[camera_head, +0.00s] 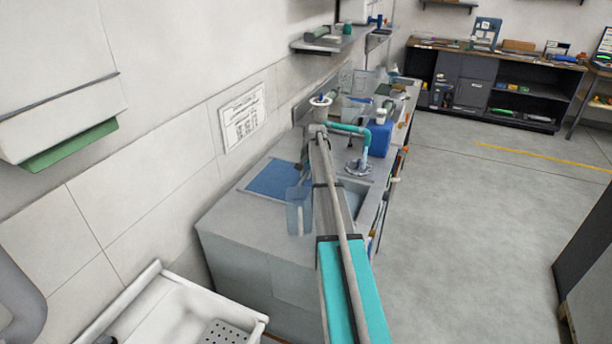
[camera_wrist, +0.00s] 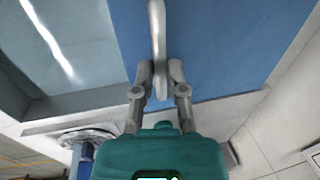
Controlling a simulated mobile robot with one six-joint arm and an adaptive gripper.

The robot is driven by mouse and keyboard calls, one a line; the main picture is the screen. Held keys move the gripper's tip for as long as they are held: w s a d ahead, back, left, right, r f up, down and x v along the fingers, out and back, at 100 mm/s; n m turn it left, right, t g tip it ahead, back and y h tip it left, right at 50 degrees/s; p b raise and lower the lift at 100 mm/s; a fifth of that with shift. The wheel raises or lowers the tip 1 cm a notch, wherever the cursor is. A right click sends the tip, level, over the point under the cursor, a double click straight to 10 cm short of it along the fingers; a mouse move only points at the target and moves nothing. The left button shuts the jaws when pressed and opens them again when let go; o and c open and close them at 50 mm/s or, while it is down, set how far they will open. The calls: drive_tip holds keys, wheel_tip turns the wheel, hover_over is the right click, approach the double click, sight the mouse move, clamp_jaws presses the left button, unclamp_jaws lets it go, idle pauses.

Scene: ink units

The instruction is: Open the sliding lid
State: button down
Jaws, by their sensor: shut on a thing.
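The sliding lid looks to be the flat blue panel (camera_wrist: 225,55) that fills the upper middle of the wrist view. It also shows on the grey counter in the head view (camera_head: 268,180), left of my arm. A pale grey bar-shaped handle (camera_wrist: 156,35) stands out over the panel. My gripper (camera_wrist: 160,76) is shut on the lower end of this handle, with one finger on each side. A grey-blue recess (camera_wrist: 75,45) lies left of the panel in the wrist view.
A round grey fitting (camera_head: 358,167) and a blue container (camera_head: 380,138) stand further along the counter (camera_head: 255,235). A clear vessel (camera_head: 299,212) shows beside my arm. The wall with a posted sheet (camera_head: 243,119) borders the left. Open floor (camera_head: 480,230) lies to the right.

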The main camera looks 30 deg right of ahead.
drive_tip(key=shift+s+a, duration=0.2)
drive_tip(key=c, duration=0.7)
unclamp_jaws()
drive_tip(key=shift+d, duration=0.2)
drive_tip(key=shift+w, duration=0.1)
